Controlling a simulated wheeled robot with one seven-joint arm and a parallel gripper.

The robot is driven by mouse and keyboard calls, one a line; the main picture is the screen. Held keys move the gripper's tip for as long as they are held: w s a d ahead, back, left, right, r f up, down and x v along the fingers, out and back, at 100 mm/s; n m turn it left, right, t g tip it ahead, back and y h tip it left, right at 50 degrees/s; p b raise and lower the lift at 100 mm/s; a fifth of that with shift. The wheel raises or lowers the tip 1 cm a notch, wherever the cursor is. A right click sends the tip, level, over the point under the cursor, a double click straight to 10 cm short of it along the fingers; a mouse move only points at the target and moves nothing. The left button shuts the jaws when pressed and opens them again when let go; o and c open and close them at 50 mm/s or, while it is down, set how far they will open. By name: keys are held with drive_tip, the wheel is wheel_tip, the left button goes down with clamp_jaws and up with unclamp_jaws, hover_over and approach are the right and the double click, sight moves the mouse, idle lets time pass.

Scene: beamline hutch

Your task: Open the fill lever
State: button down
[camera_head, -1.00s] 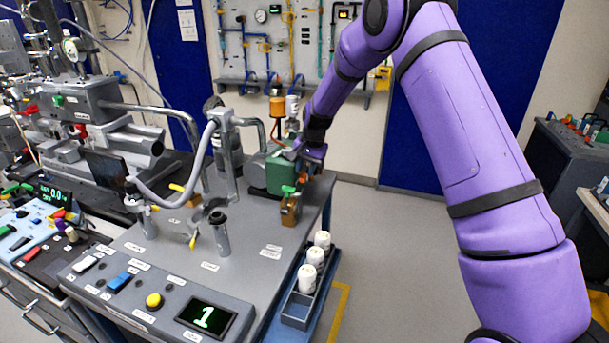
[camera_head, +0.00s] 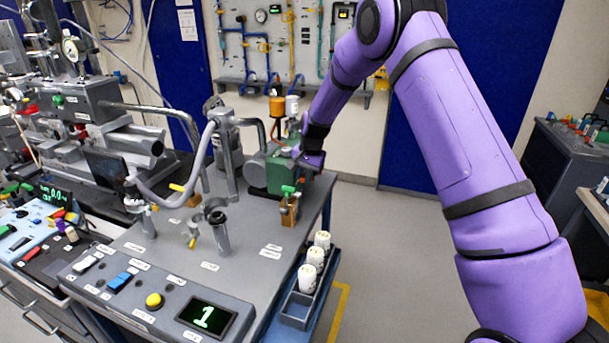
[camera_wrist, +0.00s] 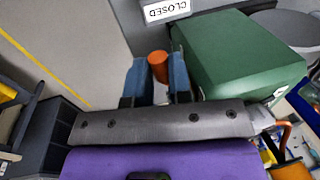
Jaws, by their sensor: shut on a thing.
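An orange-red knob (camera_wrist: 158,64), which I take to be the end of the fill lever, stands between the blue fingers of my gripper (camera_wrist: 158,80) in the wrist view. My gripper is shut on it. The lever's arm and pivot are hidden. A white label reading CLOSED (camera_wrist: 166,11) lies just beyond the fingertips. The green housing (camera_wrist: 240,65) is immediately right of the fingers. In the head view my gripper (camera_head: 306,160) is at the right edge of the bench, beside the green housing (camera_head: 275,172), and its fingers cannot be made out clearly.
A small valve with a green handle (camera_head: 289,189) stands in front of the housing. Bent grey pipework (camera_head: 210,130) rises to its left. A rack (camera_head: 297,308) with white containers hangs along the bench's right side. The floor right of it is clear.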

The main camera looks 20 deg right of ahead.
drive_tip(key=f+t+h, duration=0.2)
drive_tip(key=t, duration=0.1)
drive_tip(key=shift+s+a, duration=0.15)
drive_tip(key=shift+a, duration=0.05)
drive_tip(key=shift+w+d+f+n+t+h, duration=0.1)
drive_tip(key=shift+f+n+t+h, duration=0.1)
drive_tip(key=shift+f+t+h, duration=0.35)
drive_tip(key=shift+w+d+f+n+t+h, duration=0.1)
drive_tip(key=shift+f+n+t+h, duration=0.15)
drive_tip(key=shift+t+h, duration=0.5)
drive_tip(key=c, duration=1.3)
unclamp_jaws()
drive_tip(key=v, duration=1)
drive_tip(key=shift+s+d+r, duration=0.1)
drive_tip(key=shift+s+r, duration=0.1)
drive_tip(key=shift+s, duration=0.2)
